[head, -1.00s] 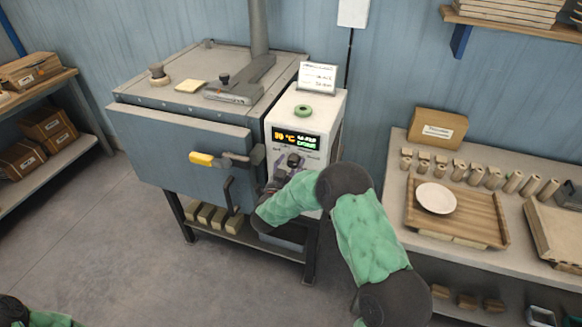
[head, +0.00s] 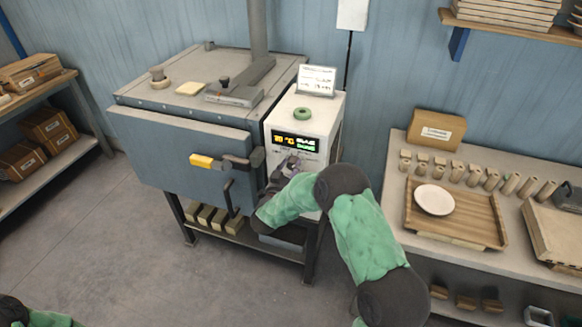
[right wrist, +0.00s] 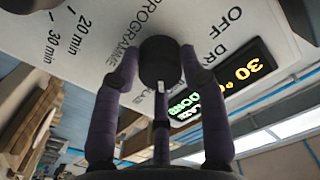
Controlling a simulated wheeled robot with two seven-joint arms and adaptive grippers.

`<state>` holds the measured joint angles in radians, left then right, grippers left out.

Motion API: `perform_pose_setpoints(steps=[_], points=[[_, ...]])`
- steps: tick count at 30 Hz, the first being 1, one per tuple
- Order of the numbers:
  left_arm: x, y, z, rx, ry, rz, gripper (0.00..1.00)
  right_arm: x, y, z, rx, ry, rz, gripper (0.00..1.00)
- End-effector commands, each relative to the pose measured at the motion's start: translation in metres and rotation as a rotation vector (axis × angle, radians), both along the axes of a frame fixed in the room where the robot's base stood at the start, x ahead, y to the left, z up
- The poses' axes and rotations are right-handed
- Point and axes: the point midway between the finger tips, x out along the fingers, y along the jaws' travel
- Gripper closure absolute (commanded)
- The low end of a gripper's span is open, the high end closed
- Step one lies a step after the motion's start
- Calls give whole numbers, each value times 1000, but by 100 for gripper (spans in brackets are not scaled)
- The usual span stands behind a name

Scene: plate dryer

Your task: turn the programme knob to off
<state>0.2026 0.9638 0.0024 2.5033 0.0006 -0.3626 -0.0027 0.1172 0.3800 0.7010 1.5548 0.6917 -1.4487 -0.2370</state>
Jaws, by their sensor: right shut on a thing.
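The programme knob (right wrist: 160,62) is a dark round knob on the white control panel, with the word PROGRAMME beside it. A pale mark on it faces the bottom of the right wrist view. The OFF label (right wrist: 221,22) is printed to the upper right of the knob, with a partly hidden DR... label below it. My right gripper (right wrist: 160,70) has its fingers shut around the knob, and in the head view the gripper (head: 286,168) is at the panel front, mostly covering the knobs. My left gripper is out of view; only part of that arm shows at bottom left.
The display (right wrist: 232,85) reads 30 and shows green DONE text. A second knob (right wrist: 30,4) has minute labels. The dryer door (head: 180,145) is shut, with a yellow-ended handle (head: 205,160). A shelf with a plate (head: 434,199) on a tray stands at right.

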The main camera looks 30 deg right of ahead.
Motion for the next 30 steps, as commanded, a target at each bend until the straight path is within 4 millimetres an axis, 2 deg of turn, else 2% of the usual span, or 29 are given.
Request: perform_pose_setpoints(steps=[30], points=[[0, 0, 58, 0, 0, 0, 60, -4, 0, -6, -617, 746, 7, 90]])
